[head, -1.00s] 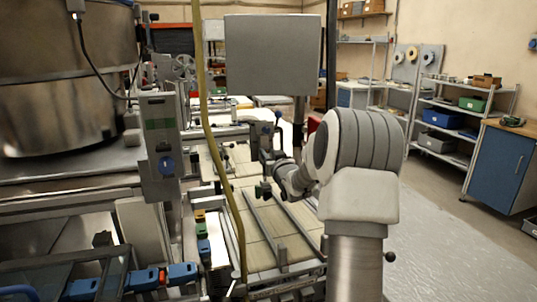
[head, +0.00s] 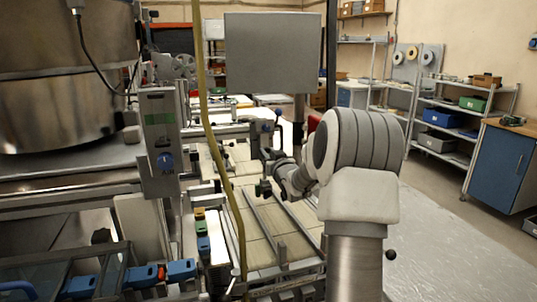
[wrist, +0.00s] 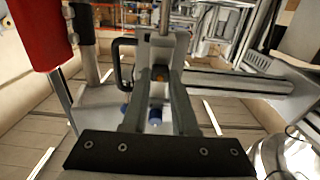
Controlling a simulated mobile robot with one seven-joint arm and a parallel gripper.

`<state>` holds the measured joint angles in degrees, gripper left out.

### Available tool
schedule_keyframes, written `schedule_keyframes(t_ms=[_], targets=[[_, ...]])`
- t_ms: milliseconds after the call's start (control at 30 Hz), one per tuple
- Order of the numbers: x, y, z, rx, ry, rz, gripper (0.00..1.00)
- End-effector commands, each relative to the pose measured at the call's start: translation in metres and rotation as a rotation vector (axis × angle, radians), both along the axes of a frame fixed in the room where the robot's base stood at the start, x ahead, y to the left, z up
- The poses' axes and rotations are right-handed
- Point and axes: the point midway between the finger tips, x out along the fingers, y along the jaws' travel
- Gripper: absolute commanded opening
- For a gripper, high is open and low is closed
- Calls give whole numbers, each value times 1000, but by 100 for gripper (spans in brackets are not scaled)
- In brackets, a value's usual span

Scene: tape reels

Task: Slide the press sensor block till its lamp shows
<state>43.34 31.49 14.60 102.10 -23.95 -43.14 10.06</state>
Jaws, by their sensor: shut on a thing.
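My gripper (wrist: 159,82) shows in the wrist view, its two grey fingers rising from a dark bolted plate and closing on a small grey block (wrist: 160,48), which I take for the sensor block. In the head view my gripper (head: 266,170) is small, over the press bed, and the block cannot be made out there. The fingers hide most of the block.
A grey rail (wrist: 235,83) runs right from the block in the wrist view. A red part (wrist: 38,30) on a post stands at left, with a black handle (wrist: 122,62) nearby. A yellow hose (head: 213,140) hangs before the press bed (head: 268,225) in the head view.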

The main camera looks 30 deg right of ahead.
Motion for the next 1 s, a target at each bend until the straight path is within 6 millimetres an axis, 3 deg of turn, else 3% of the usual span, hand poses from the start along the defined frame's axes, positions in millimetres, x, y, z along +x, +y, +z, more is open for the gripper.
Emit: schedule_keyframes(t_ms=[200, 500, 533, 700, 1000], targets=[[-1, 1, -21, 1, 0, 1, 0], [-2, 1, -19, 1, 1, 1, 0], [-2, 1, -20, 1, 2, 1, 28], [-2, 1, -19, 1, 1, 0, 57], [-2, 1, -19, 0, 0, 0, 57]])
